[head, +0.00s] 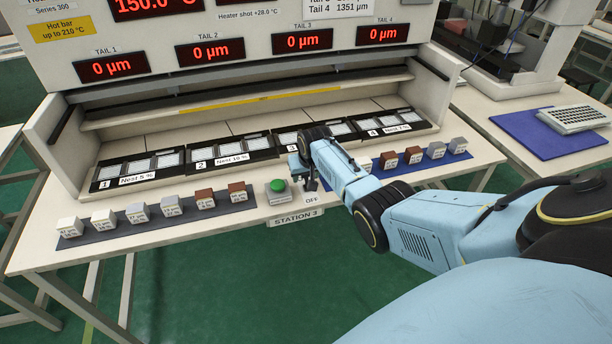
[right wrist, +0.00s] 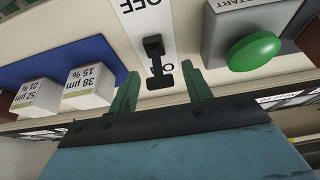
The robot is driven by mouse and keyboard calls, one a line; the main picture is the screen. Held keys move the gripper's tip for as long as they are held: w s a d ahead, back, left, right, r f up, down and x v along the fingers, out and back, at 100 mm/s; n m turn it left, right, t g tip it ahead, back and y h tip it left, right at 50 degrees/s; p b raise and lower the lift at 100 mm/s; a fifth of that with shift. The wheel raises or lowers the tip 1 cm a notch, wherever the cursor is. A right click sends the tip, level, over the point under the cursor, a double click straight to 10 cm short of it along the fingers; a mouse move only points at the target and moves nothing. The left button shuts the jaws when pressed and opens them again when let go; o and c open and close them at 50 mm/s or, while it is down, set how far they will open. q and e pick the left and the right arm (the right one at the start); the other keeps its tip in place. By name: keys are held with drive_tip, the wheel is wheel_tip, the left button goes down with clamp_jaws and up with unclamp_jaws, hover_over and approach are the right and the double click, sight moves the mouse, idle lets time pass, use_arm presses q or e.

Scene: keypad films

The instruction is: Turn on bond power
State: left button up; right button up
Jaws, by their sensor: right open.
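The power switch (right wrist: 155,62) is a black toggle on a white plate marked OFF at one end, with a partly covered marking at the other. It also shows in the head view (head: 311,184) beside the green button, above the OFF label. My right gripper (right wrist: 160,82) is open, with its two green fingers on either side of the lever and visible gaps between. In the head view my right gripper (head: 308,172) reaches down at the switch and partly hides it. I cannot tell for sure which way the lever is tilted. My left gripper is not in view.
The green START button (head: 278,186) is close to the switch. Small labelled blocks stand on a dark strip (head: 150,222) at left and a blue strip (head: 400,166) at right. Framed nests (head: 233,152) line the machine behind. Red displays (head: 210,52) read 0 µm.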

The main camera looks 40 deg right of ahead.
drive_tip(key=c, duration=1)
drive_tip(key=b, duration=0.1)
drive_tip(key=g+b, duration=0.1)
drive_tip(key=shift+w+d+f+y+b, duration=0.15)
drive_tip(key=shift+w+f+y+b, duration=0.15)
drive_tip(key=shift+w+b, duration=0.05)
drive_tip(key=shift+g+b, duration=0.5)
drive_tip(key=shift+b, duration=0.05)
drive_tip(key=shift+r, duration=0.1)
drive_tip(key=o, duration=1)
